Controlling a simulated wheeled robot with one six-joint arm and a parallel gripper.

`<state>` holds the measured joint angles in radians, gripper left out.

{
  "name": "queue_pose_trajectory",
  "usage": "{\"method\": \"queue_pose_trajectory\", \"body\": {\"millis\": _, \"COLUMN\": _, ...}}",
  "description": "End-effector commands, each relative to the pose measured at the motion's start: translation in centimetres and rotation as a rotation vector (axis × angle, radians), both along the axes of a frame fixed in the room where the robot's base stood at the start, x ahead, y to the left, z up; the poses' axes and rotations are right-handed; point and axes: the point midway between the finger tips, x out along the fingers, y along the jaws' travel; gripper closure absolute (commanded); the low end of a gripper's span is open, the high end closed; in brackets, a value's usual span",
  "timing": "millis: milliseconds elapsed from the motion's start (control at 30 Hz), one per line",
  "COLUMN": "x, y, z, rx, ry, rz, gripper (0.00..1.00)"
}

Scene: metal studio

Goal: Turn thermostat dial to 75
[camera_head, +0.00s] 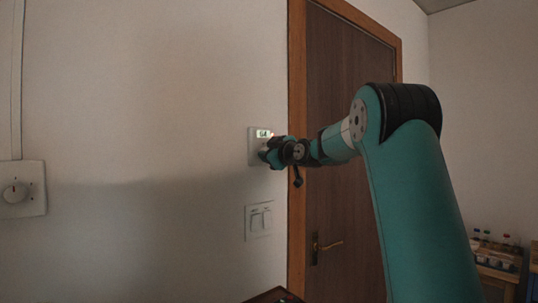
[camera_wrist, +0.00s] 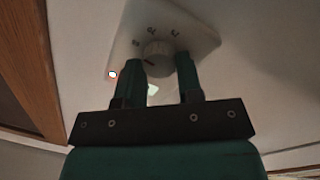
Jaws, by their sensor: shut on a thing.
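The thermostat (camera_head: 253,140) is a pale plate with a lit greenish display, on the wall left of the door frame. My gripper (camera_head: 266,154) is at its lower part and hides the dial in the head view. In the wrist view the thermostat plate (camera_wrist: 197,37) fills the upper middle. Its round dial (camera_wrist: 157,47) sits between the two green fingertips of my gripper (camera_wrist: 159,64), which is shut on it. A dark mark shows on the dial's lower left. Small figures surround it, too blurred to read surely. A bright display patch shows between the fingers.
A light switch (camera_head: 259,220) is on the wall below the thermostat. Another white knob plate (camera_head: 22,190) is at the far left. A brown door (camera_head: 345,160) with a handle stands to the right. A shelf with bottles (camera_head: 497,262) is at the lower right.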

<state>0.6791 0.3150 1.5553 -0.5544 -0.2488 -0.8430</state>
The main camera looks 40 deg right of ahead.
Motion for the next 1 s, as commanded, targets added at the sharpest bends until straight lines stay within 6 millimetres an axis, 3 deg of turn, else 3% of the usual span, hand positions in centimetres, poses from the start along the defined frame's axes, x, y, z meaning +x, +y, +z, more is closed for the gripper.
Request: {"method": "queue_pose_trajectory", "body": {"millis": 1000, "x": -0.04, "y": -0.4, "z": 0.28, "rx": 0.922, "ry": -0.051, "rz": -0.002, "gripper": 0.9}}
